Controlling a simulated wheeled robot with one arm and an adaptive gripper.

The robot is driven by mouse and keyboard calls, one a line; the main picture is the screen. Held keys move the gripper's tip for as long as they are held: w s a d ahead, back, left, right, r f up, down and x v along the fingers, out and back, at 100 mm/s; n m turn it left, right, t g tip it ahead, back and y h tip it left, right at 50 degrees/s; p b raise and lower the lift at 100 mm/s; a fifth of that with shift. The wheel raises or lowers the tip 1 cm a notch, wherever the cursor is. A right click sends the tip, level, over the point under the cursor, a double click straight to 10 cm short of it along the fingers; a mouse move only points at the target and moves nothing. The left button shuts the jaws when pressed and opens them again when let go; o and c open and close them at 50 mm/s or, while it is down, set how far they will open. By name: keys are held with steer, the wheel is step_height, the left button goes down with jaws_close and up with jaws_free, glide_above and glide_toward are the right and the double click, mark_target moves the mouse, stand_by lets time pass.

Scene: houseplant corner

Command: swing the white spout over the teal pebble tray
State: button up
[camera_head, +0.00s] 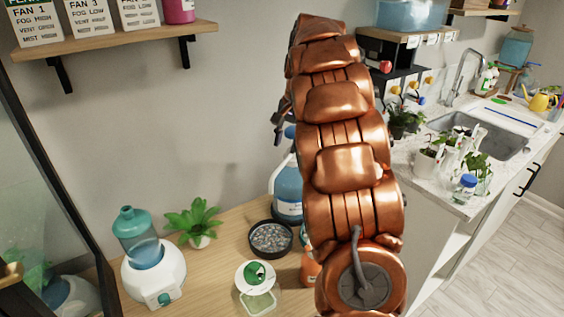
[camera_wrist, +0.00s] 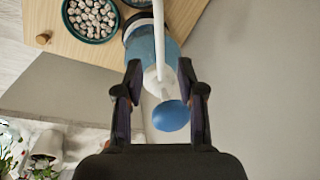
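The white spout (camera_wrist: 158,35) runs up from the pump top of a blue jug (camera_wrist: 143,42) in the wrist view. It passes to the right of the pebble tray and not over it there. The tray (camera_wrist: 64,20) has a teal rim and grey pebbles. It is round and dark-rimmed in the head view (camera_head: 253,248), in front of the jug (camera_head: 288,187). A blue knob (camera_wrist: 171,116) is nearest the camera. My gripper (camera_wrist: 159,70) is open, its fingers either side of the spout's base with gaps visible. In the head view my arm hides most of it.
A green plant (camera_head: 194,220), a white device with a teal bottle (camera_head: 153,270) and a white pot with a green disc (camera_head: 256,275) stand on the wooden table. A shelf (camera_head: 120,40) is above left. A counter with a sink (camera_head: 480,135) is at right.

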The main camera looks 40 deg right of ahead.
mark_target(281, 166)
steer(key=shift+w+a+f+p, duration=0.1)
steer(key=shift+w+f+p, duration=0.15)
steer(key=shift+f, duration=0.95)
steer(key=shift+w+a+f+p, duration=0.2)
steer(key=shift+f+p, duration=0.2)
steer(key=shift+f, duration=0.85)
steer(key=shift+w+a+f+p, duration=0.1)
steer(key=shift+w+f+p, duration=0.15)
steer(key=shift+f, duration=0.95)
steer(key=shift+d, duration=0.1)
jaws_close()
